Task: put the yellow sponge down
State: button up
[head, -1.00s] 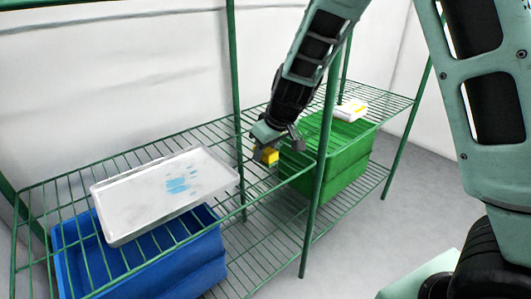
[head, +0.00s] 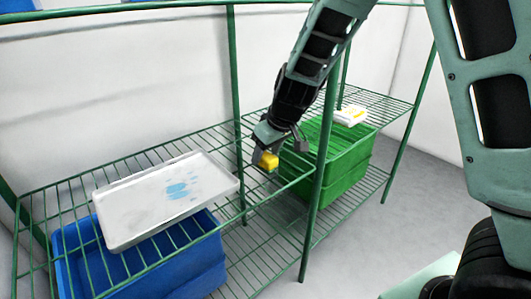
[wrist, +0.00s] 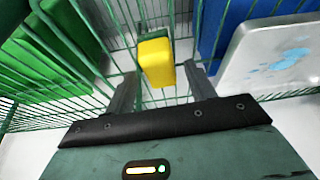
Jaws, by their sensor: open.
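The yellow sponge (head: 268,161) is a small block at the wire shelf's middle, just left of the green crate. In the wrist view the yellow sponge (wrist: 155,62) lies between the open fingers, with a gap to each side. My gripper (head: 279,152) is open right above it, pointing down. In the wrist view my gripper (wrist: 161,84) shows both dark fingers spread apart. The sponge seems to rest on the shelf wires; its underside is hidden.
A grey-white tray (head: 140,212) with blue marks lies on the green wire shelf (head: 60,192) to the left. A blue crate (head: 195,272) and a green crate (head: 340,160) stand below. A white-and-yellow packet (head: 350,115) lies at the right. A green post (head: 318,190) stands near my gripper.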

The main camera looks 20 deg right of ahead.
jog(key=p+v, duration=0.6)
jog(key=v, duration=0.9)
jog(key=s+a+f+n+g, duration=0.1)
jog(key=s+a, duration=0.3)
jog(key=s, duration=0.4)
jog(key=s+a+f+n+g, duration=0.1)
jog(key=s+a, duration=0.2)
jog(key=s, duration=0.6)
jog(key=s+a+f+n+g+h, duration=0.1)
jog(key=s+a, duration=0.3)
jog(key=s, duration=0.5)
jog(key=shift+a+g, duration=0.35)
jog(key=shift+g, duration=0.25)
